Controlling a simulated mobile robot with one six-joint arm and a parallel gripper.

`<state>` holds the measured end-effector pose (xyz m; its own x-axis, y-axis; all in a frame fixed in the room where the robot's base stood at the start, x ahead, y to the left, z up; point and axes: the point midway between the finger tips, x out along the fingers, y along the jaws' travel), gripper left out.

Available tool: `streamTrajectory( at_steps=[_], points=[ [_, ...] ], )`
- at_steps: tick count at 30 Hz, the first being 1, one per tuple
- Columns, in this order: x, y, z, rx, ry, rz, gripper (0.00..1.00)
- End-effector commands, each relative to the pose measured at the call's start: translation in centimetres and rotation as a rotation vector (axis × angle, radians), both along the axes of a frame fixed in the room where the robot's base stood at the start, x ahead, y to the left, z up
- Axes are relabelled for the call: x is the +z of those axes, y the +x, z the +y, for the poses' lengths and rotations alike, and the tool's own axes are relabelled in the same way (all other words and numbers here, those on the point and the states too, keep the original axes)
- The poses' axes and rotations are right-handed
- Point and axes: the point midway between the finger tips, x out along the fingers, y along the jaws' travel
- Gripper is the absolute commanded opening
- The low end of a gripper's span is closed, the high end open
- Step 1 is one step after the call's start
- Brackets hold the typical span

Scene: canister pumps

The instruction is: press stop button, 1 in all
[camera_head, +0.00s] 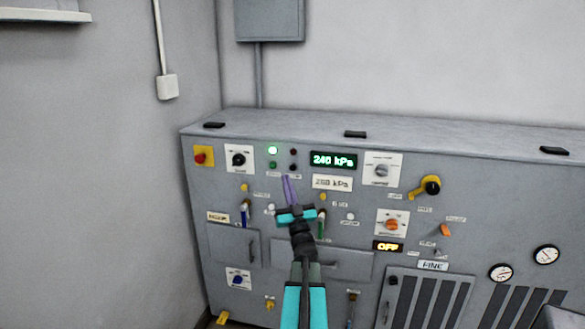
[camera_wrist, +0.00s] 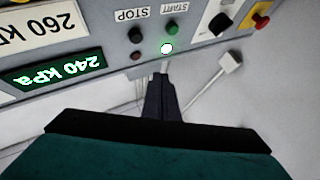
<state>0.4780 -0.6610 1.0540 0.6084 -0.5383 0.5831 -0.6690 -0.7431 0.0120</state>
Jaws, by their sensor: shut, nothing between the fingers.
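The stop button is a small dark button (camera_wrist: 134,35) beside the STOP label (camera_wrist: 131,14) in the upside-down wrist view. In the head view the stop button (camera_head: 293,167) is on the upper left part of the grey panel. A green start button (camera_wrist: 171,27) is next to it. A lit green lamp (camera_wrist: 167,49) and an unlit dark red lamp (camera_wrist: 136,56) sit above the buttons. My gripper (camera_wrist: 160,77) is shut and empty. In the head view my gripper (camera_head: 287,179) appears just below the buttons; its gap to the panel is unclear.
A red knob on a yellow plate (camera_head: 203,156) and a black rotary switch (camera_head: 238,159) are left of the buttons. A green display reading 240 kPa (camera_head: 334,160) and a 260 kPa label (camera_head: 332,183) are at their right. A wall stands close on the left.

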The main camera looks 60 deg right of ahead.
Motion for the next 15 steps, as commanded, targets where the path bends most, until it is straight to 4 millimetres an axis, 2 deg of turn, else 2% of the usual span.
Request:
streamTrajectory(
  at_steps=[15],
  points=[
    [-0.2, 1.4, -4.7, -0.001, -0.001, 0.001, 0.0]
  ],
)
